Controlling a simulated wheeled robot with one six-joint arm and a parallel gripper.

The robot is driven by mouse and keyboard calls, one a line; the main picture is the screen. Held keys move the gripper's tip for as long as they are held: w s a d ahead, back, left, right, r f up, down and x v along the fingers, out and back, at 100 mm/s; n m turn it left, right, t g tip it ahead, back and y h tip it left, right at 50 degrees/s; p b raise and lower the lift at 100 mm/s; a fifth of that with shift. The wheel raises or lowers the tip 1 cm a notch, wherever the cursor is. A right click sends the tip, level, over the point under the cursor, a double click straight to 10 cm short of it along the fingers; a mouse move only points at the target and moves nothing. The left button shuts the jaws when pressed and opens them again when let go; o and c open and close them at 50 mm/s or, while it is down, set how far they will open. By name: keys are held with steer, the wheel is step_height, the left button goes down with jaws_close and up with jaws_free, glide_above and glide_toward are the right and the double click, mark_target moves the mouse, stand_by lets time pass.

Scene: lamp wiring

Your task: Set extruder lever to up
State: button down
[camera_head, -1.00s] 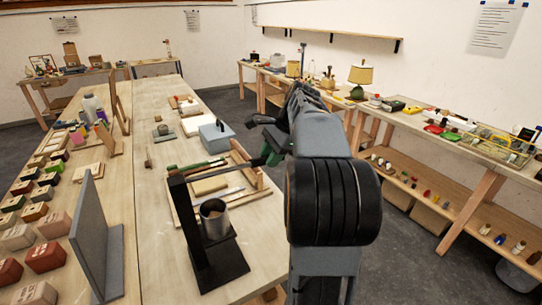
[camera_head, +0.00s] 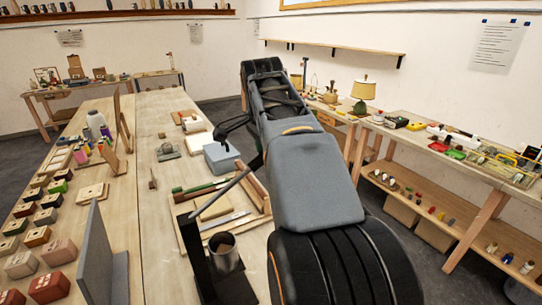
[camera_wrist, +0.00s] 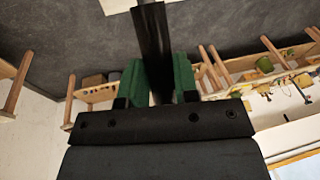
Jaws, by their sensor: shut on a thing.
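The extruder is a black stand (camera_head: 193,262) on the front part of the bench in the head view, with a grey metal cup (camera_head: 224,252) in it. Its dark lever (camera_head: 222,188) slants up and to the right from the top of the post. In the wrist view, the lever (camera_wrist: 150,35) appears as a dark bar running between the two green fingers. My gripper (camera_wrist: 158,82) is shut on it. In the head view the lever's far end reaches my arm, and the fingers are mostly hidden there.
A wooden tray (camera_head: 263,208) with tools lies just behind the stand, and a light blue box (camera_head: 221,158) sits beyond it. A grey upright panel (camera_head: 92,262) stands to the left. Small coloured blocks line the left bench. Clear floor separates the right-hand table.

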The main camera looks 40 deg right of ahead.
steer(key=shift+w+a+r+h, duration=0.15)
steer(key=shift+a+r+h, duration=0.45)
steer(key=shift+r, duration=0.45)
steer(key=shift+a+r, duration=0.1)
steer(key=shift+r, duration=0.05)
steer(key=c, duration=1.3)
jaws_free()
steer(key=shift+o, duration=1)
steer(key=shift+a, duration=0.15)
steer(key=shift+o, duration=1.2)
steer(key=p+v, duration=0.1)
steer(key=v, duration=1.2)
steer(key=shift+r+p, duration=0.3)
steer(key=shift+p, duration=0.05)
